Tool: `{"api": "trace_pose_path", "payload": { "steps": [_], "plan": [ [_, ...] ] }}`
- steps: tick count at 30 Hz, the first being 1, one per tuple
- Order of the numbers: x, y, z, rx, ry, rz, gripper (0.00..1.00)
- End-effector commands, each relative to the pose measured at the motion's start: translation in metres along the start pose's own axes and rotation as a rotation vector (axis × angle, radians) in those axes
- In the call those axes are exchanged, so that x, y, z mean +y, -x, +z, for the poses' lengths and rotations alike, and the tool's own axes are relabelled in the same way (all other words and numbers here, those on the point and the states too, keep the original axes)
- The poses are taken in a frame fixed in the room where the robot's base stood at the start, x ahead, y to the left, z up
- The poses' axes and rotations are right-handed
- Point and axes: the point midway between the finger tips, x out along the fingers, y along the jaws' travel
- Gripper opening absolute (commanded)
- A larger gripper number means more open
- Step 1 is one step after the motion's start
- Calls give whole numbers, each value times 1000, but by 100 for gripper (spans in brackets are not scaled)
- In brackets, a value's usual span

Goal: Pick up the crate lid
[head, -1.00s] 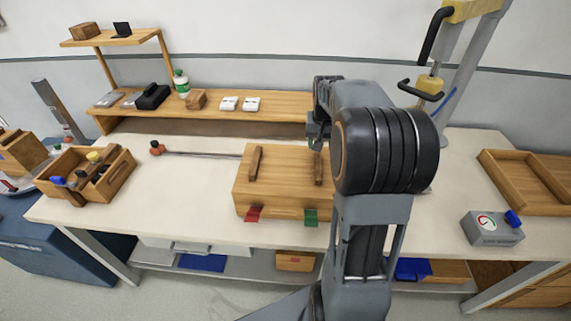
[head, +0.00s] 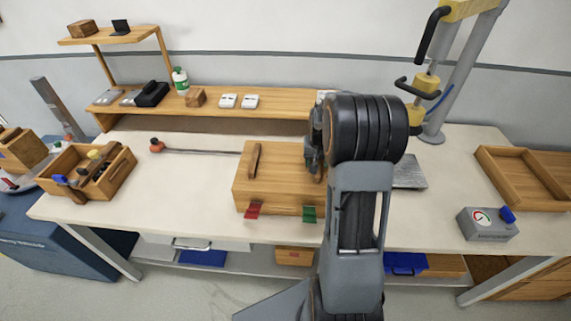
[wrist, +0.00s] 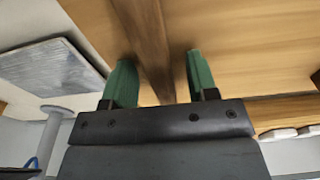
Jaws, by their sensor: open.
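The crate lid (head: 283,165) is the light wooden top of a box near the middle of the bench. One dark handle bar (head: 255,161) runs along its left part; the right one is hidden behind my arm in the head view. My gripper (head: 316,172) is over the lid's right part, its fingers mostly hidden there. In the wrist view its two green fingers (wrist: 161,78) are open on either side of a wooden handle bar (wrist: 150,45). A gap shows between each finger and the bar. The lid surface (wrist: 235,40) fills the area behind them.
A red tab (head: 254,210) and a green tab (head: 309,213) stick out at the crate's front. A rod with an orange end (head: 157,145) lies left of the crate. A gauge box (head: 487,224) stands front right.

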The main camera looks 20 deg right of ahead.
Motion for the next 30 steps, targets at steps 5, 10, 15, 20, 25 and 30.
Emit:
{"api": "trace_pose_path", "payload": {
  "steps": [5,10,15,20,25,30],
  "plan": [
    [0,-1,0,0,0,0,53],
    [0,0,0,0,0,0,41],
    [0,0,0,0,0,0,24],
    [0,0,0,0,0,0,9],
    [0,0,0,0,0,0,0],
    [0,0,0,2,0,0,0]
  ]
}}
